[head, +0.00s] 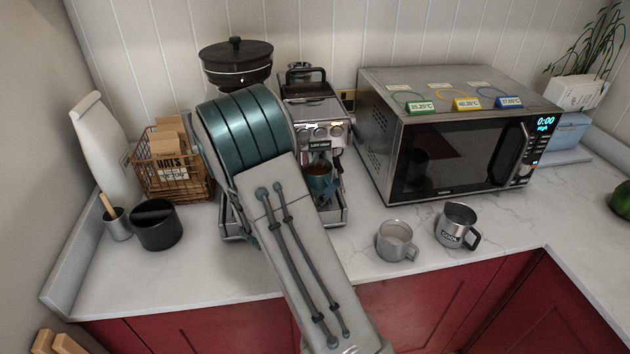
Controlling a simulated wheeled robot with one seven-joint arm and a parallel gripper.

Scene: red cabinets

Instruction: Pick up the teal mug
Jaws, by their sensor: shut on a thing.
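The teal mug (319,178) is in the head view, upright under the spout of the espresso machine (318,112). It stands just to the right of my arm, with brown contents or interior showing at its top. My arm crosses the middle of the view and hides the left part of the machine. My gripper is hidden behind my own arm, so its fingers and any contact with the mug do not show.
A grey mug (396,242) and a steel mug (457,227) stand on the counter (365,272) in front of the microwave (450,140). A wire basket (172,178), a black canister (157,225) and a white bottle (104,150) stand at the left.

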